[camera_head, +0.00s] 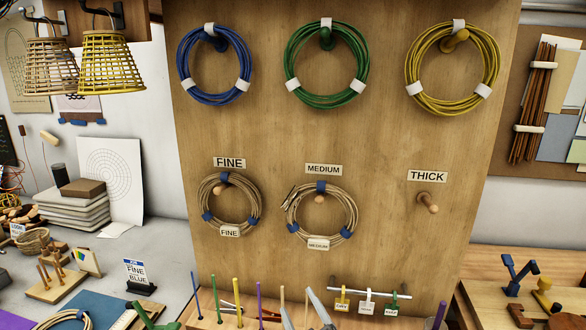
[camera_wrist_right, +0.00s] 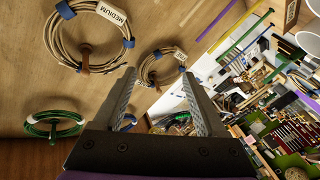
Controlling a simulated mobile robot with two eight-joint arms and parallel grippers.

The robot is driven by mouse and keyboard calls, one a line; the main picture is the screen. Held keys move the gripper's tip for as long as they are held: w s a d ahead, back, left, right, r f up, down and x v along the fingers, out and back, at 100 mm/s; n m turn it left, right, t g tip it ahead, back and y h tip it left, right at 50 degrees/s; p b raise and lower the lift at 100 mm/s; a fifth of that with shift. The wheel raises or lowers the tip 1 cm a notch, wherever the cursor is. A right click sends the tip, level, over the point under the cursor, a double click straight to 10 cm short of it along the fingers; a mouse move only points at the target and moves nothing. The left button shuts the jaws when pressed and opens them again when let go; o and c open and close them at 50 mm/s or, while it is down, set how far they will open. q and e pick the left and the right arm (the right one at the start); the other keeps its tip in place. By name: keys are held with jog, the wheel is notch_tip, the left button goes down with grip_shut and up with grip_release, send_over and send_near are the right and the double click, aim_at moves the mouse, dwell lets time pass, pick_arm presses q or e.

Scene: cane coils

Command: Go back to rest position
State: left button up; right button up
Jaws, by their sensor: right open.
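My right gripper (camera_head: 300,302) shows at the bottom of the head view, in front of the lower board. In the right wrist view its two grey fingers (camera_wrist_right: 158,76) are apart with nothing between them. The wooden board (camera_head: 270,133) stands upright before me. A natural cane coil hangs on the FINE peg (camera_head: 207,205) and another on the MEDIUM peg (camera_head: 352,212). In the right wrist view the MEDIUM coil (camera_wrist_right: 58,42) and the FINE coil (camera_wrist_right: 147,68) hang clear of the fingers. My left gripper is not seen.
Blue (camera_head: 185,75), green (camera_head: 290,70) and yellow (camera_head: 411,72) coils hang along the board's top. The THICK peg (camera_head: 428,203) is bare. Upright coloured sticks (camera_head: 237,298) and a small tag rail (camera_head: 368,292) stand below the board. The left bench (camera_head: 160,245) holds books and small stands.

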jog(key=s+d+f+m+g+h, duration=0.35)
jog(key=d+f, duration=0.25)
jog(key=d, duration=0.2)
jog(key=s+d+f+m+g, duration=0.2)
jog(key=s+f, duration=0.1)
jog(key=s, duration=0.3)
jog(key=s+d+f+m+g+h, duration=0.1)
jog(key=s+d+f+m+g, duration=0.1)
jog(key=s, duration=0.5)
jog(key=s+d+f+m+g+h, duration=0.1)
jog(key=s+d+f+m+g, duration=0.2)
jog(key=s+f, duration=0.3)
jog(key=shift+s+d+f+g+p, duration=0.25)
jog(key=shift+s+d+g+p, duration=0.1)
jog(key=shift+s+d+g, duration=0.2)
